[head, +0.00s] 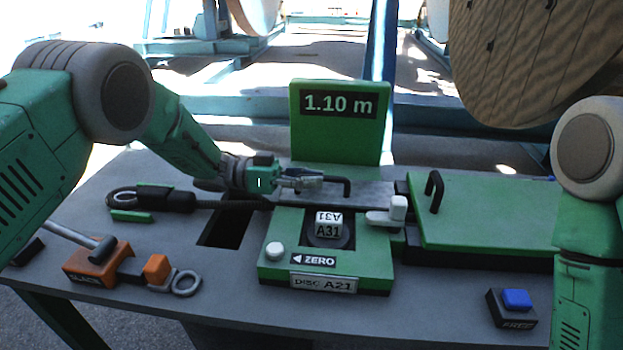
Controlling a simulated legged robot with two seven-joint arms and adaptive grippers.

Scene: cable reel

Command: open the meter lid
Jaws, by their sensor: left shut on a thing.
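The green meter (275,248) stands mid-table, with a display panel (337,143) reading "1.10 m" behind it. A grey metallic plate with a black bar handle (347,188), apparently the meter lid (372,194), lies between the panel and the front part of the meter. I cannot tell its tilt. My left gripper (312,181) reaches in from the left and is shut at the handle's left end. The fingers hide part of the handle. In front, a block marked A31 (328,229) sits on a dark round seat, uncovered. My right arm shows at the right edge; its gripper is out of view.
A green box with a black handle (434,190) stands right of the meter. A white lever (396,210) is at the meter's right edge. A blue button (516,299) is front right. An orange clamp tool (98,263) and a dark slot (226,226) lie left.

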